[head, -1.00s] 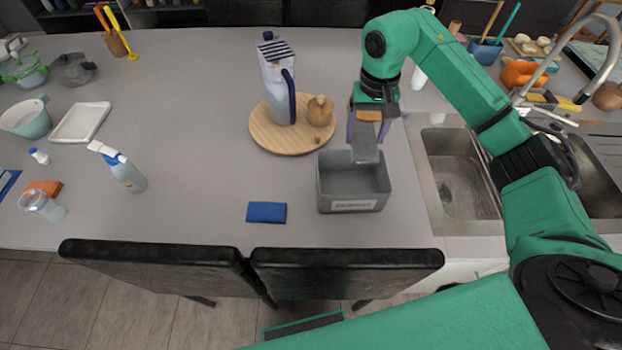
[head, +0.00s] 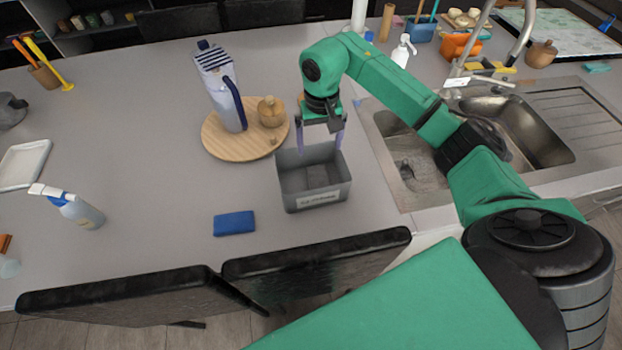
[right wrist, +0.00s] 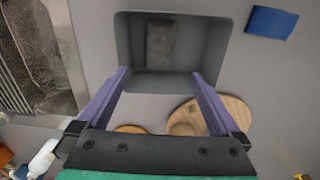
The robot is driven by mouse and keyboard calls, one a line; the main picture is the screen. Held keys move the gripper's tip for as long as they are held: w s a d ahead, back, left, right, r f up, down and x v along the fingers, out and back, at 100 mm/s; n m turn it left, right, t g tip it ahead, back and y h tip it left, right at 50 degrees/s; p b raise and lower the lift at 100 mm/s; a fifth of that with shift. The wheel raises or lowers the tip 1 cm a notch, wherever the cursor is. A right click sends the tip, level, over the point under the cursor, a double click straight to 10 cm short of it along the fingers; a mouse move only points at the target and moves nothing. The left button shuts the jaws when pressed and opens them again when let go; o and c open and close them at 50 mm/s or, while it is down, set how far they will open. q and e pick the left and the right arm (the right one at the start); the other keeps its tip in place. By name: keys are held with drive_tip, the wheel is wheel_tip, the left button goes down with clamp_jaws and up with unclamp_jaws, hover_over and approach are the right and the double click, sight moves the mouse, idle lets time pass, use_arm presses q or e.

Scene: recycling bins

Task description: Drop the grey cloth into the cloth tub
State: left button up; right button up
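The grey cloth (right wrist: 160,45) lies flat on the floor of the grey cloth tub (head: 325,196). It also shows inside the tub in the head view (head: 316,175). The tub stands on the counter with a label on its front wall. My right gripper (head: 322,150) is above the back edge of the tub. In the right wrist view its two purple fingers (right wrist: 160,82) are spread wide, with nothing between them. My left gripper is in neither view.
A round wooden board (head: 222,147) with a white carton-like jug (head: 222,90) and a wooden pot (head: 271,112) stands left of the tub. A blue cloth (head: 234,223) lies to its front left. The sink (head: 412,165) is at its right. Dark chairs (head: 310,262) line the front edge.

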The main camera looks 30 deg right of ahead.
drive_tip(key=shift+a+r, duration=0.1)
wheel_tip(320, 180, up, 14)
drive_tip(key=b, duration=0.1)
drive_tip(key=shift+r, duration=0.25)
drive_tip(key=shift+f, duration=0.1)
